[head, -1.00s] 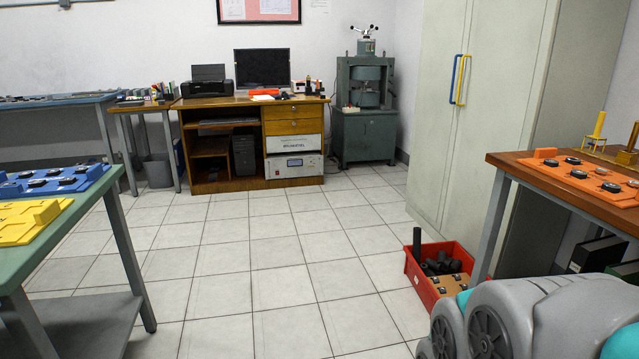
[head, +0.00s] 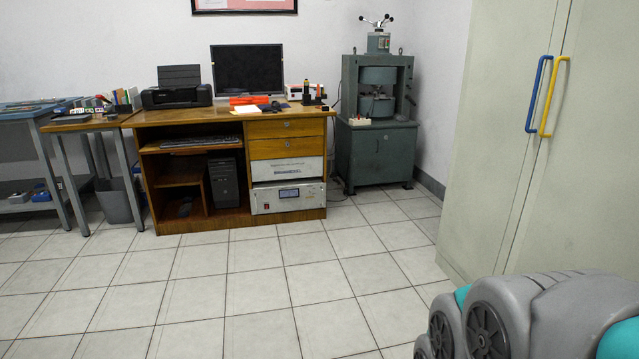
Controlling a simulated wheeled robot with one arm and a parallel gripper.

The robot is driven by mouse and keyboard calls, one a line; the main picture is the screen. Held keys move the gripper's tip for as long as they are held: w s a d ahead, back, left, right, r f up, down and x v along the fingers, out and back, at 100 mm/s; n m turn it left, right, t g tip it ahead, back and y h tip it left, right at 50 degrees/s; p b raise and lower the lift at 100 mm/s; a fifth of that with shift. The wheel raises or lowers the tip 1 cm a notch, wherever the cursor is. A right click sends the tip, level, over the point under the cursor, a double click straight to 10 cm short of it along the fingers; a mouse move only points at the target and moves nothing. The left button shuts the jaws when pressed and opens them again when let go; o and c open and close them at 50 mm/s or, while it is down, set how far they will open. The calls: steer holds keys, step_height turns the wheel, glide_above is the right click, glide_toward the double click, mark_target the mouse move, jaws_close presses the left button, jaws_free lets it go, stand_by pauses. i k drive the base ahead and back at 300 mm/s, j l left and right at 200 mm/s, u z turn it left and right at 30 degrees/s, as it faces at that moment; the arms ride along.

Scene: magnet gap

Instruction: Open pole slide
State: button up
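I cannot make out a pole slide for certain. Small items stand at the right end of the wooden desk (head: 225,119), among them a dark upright device with an orange part (head: 308,94) and a white box (head: 293,92). They are too small to read in detail. A green machine (head: 378,78) with a handle on top stands on a green cabinet (head: 376,157) right of the desk. My gripper is not in view; only grey links of my arm show at the bottom right.
A monitor (head: 247,71) and a black printer (head: 178,90) stand on the desk. A tall pale cabinet (head: 500,120) with blue and yellow handles is at the right. A blue table (head: 22,113) is at the left. The tiled floor (head: 250,290) before the desk is clear.

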mark_target(381, 96)
steer(key=i, duration=4.35)
steer(key=i+j+z, duration=0.15)
steer(key=i+z, duration=0.15)
steer(key=i, duration=0.4)
